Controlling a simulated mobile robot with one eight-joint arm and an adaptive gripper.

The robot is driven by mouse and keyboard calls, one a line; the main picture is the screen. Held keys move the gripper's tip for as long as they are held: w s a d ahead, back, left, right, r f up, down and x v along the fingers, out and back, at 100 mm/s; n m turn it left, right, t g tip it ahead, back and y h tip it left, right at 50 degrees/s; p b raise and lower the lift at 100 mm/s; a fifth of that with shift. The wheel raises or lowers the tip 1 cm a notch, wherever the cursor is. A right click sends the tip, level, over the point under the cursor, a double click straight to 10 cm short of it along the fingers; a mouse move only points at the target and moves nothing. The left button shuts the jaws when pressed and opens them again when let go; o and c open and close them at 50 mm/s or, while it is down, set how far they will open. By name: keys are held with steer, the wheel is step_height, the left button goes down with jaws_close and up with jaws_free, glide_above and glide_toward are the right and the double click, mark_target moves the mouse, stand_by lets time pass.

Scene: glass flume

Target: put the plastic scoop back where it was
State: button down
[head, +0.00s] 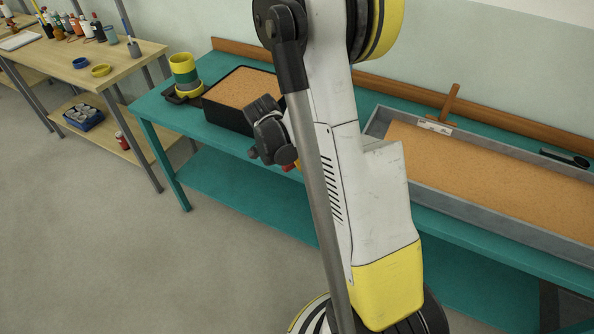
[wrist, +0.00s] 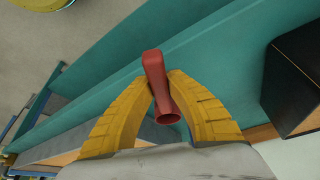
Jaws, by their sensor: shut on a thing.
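The red plastic scoop (wrist: 157,82) is between the two yellow fingers of my gripper (wrist: 160,76) in the wrist view. The fingers are shut on it, and its round hollow end points toward the camera. In the head view my arm hides most of the gripper; only a small red bit of the scoop (head: 288,168) shows beside it. The gripper is over the front part of the teal table (head: 170,110), near the black bin of sand (head: 228,120). The gap between scoop and table cannot be judged.
The black bin also shows at the right of the wrist view (wrist: 290,85). A long grey sand tray (head: 470,212) lies to the right, with a wooden-handled tool (head: 446,108) at its back edge. Yellow and green cups (head: 184,72) stand left of the bin. A wooden table (head: 80,60) is farther left.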

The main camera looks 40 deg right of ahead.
step_height(320, 180, down, 3)
steer(key=shift+f+b, duration=0.1)
steer(key=shift+b, duration=0.45)
steer(key=shift+f, duration=0.1)
steer(key=c, duration=1.4)
jaws_free()
steer(key=shift+c, duration=0.2)
